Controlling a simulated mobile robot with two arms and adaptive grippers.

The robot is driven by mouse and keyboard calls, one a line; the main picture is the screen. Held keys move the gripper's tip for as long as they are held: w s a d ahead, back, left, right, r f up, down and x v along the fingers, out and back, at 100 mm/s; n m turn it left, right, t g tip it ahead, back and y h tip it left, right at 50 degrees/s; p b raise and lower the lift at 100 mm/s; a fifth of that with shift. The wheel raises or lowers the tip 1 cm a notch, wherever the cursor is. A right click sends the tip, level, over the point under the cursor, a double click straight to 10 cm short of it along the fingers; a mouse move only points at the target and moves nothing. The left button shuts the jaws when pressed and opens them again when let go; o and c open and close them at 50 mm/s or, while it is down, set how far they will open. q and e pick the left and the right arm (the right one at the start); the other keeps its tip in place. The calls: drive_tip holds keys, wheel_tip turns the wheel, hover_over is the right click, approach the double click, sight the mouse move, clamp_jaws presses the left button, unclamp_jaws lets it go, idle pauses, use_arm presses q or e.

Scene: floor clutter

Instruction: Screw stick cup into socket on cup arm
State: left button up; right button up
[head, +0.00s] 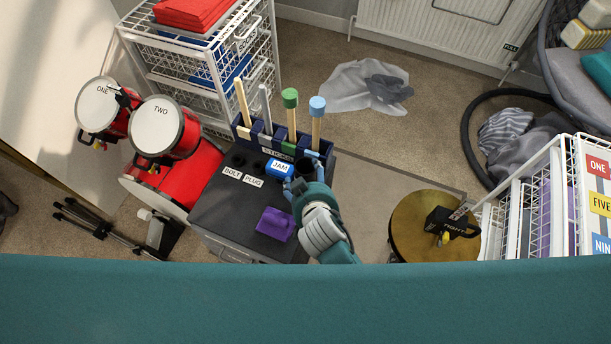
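My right gripper (297,184) is teal and grey and is over the right side of a dark cabinet top (222,207). Its fingertips are at a small dark cup-like piece (305,168), just right of the blue JAM block (279,169). I cannot tell whether the fingers grip this piece or only stand beside it. A dark blue rack labelled STICKS (262,137) stands at the back of the cabinet with several upright sticks, one green-tipped and one blue-tipped. I cannot make out a socket or a cup arm for certain. My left gripper is not in view.
A purple block (275,224) lies on the cabinet's front. Red drums (158,128) stand at left, a white wire rack (205,65) behind. At right are a brass cymbal (408,224) with a black box and another wire rack (520,205). Grey cloth (365,87) lies on the carpet.

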drive_tip(key=a+v, duration=0.1)
drive_tip(key=v, duration=0.8)
drive_tip(key=shift+s+d+r, duration=0.15)
drive_tip(key=shift+d+r, duration=0.3)
